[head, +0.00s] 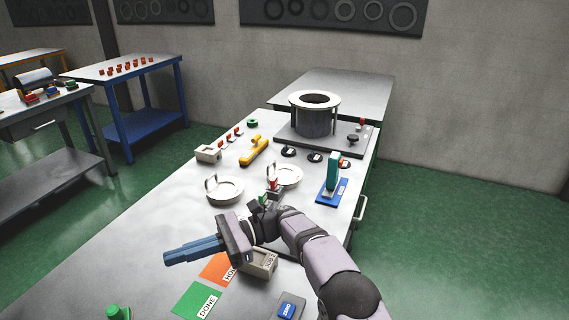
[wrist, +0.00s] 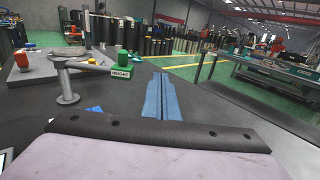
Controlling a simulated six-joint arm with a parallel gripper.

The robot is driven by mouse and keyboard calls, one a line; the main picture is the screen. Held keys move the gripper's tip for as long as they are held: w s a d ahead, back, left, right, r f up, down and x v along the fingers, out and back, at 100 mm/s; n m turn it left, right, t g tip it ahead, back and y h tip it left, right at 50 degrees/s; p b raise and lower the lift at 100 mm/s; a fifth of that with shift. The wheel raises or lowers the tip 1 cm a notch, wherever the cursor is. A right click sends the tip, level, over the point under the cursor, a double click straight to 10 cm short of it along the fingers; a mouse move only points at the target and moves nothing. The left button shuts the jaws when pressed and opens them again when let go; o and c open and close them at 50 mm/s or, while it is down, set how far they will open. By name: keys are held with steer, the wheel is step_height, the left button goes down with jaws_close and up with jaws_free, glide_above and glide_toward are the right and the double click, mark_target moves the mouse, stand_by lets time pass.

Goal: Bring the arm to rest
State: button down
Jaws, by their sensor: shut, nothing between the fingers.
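My gripper (head: 170,257) is in the head view above the near part of the grey workbench (head: 150,235), pointing left. Its two blue fingers lie together with nothing between them. The fingers also show in the wrist view (wrist: 160,78), closed side by side. My arm reaches in from the lower right, and my wrist partly hides a small beige box (head: 262,264). A grey flanged cylinder (head: 313,120) stands upright on a dark plate (head: 285,137) at the far end of the bench, well away from my gripper.
Two round lids with handles (head: 226,193) (head: 287,176), a yellow tool (head: 255,151) and a teal upright piece on a blue base (head: 331,192) stand on the bench. Green DONE (head: 193,300) and orange (head: 216,267) cards lie near my gripper. The bench's left front is mostly bare.

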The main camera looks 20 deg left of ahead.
steer(key=w+d+f+t+h+p, duration=0.1)
steer(key=w+d+t, duration=0.1)
steer(key=d, duration=0.5)
steer(key=w+d+f+t+h+p, duration=0.1)
steer(key=w+d+f+t+h, duration=0.1)
steer(key=d, duration=0.6)
steer(key=w+d+f+n+t+h+p, duration=0.1)
steer(key=w+d+t, duration=0.3)
steer(key=d, duration=0.3)
steer(key=shift+w+d+f+t+p, duration=0.15)
steer(key=shift+d+f+t+p, duration=0.1)
steer(key=shift+d+t+p, duration=0.15)
steer(key=s+d+f+n+t+h+p, duration=0.1)
steer(key=s+d+n+h, duration=0.1)
steer(key=d, duration=0.8)
steer(key=s+d+f+n+t+h+p, duration=0.1)
steer(key=s+d, duration=0.4)
steer(key=d, duration=0.6)
steer(key=s+d+f+n+t+h+p, duration=0.1)
steer(key=s+d+n+h, duration=0.3)
steer(key=d, duration=0.6)
steer(key=shift+d+t+h, duration=0.35)
steer(key=shift+t+h, duration=0.15)
steer(key=shift+t, duration=0.3)
steer(key=shift+s, duration=0.1)
